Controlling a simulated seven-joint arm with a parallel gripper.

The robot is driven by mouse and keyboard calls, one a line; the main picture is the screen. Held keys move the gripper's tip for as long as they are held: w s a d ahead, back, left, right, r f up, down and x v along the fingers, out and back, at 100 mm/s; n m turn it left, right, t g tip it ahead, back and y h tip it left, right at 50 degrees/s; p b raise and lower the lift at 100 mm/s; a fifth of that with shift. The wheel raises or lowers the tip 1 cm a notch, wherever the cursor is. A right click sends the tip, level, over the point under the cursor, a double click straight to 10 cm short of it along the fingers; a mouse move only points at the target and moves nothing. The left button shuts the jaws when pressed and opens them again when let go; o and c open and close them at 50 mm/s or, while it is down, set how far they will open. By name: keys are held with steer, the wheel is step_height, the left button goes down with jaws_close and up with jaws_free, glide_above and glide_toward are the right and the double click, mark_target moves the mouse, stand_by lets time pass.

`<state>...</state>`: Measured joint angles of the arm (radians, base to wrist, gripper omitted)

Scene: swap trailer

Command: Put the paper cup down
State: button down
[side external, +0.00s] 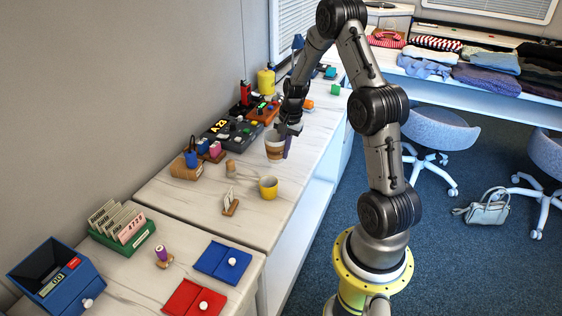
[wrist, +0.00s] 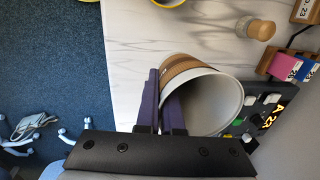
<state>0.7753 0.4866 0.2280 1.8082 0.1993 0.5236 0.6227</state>
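The paper cup (side external: 275,149) is white with a brown band and stands roughly upright over the white counter (side external: 247,195). In the wrist view the cup (wrist: 222,104) shows its open mouth and pale empty inside. My gripper (side external: 289,143) is at the cup's right side in the side view. In the wrist view its two purple fingers (wrist: 160,98) are close together at the cup's left rim, one outside and one over the mouth, with the wall seemingly pinched between them. I cannot tell whether the cup's base touches the counter.
Bare counter shows around the cup's front and right.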

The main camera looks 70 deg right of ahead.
mark_target(281, 153)
steer(key=shift+w+d+f, duration=0.35)
steer(key=shift+w+f, duration=0.05)
steer(key=shift+f, duration=0.25)
steer(key=shift+w+d+f, duration=0.35)
steer(key=shift+w+f, duration=0.05)
steer(key=shift+f, duration=1.8)
steer(key=shift+f, duration=0.1)
steer(key=c, duration=1.1)
jaws_free()
steer(key=shift+o, duration=0.2)
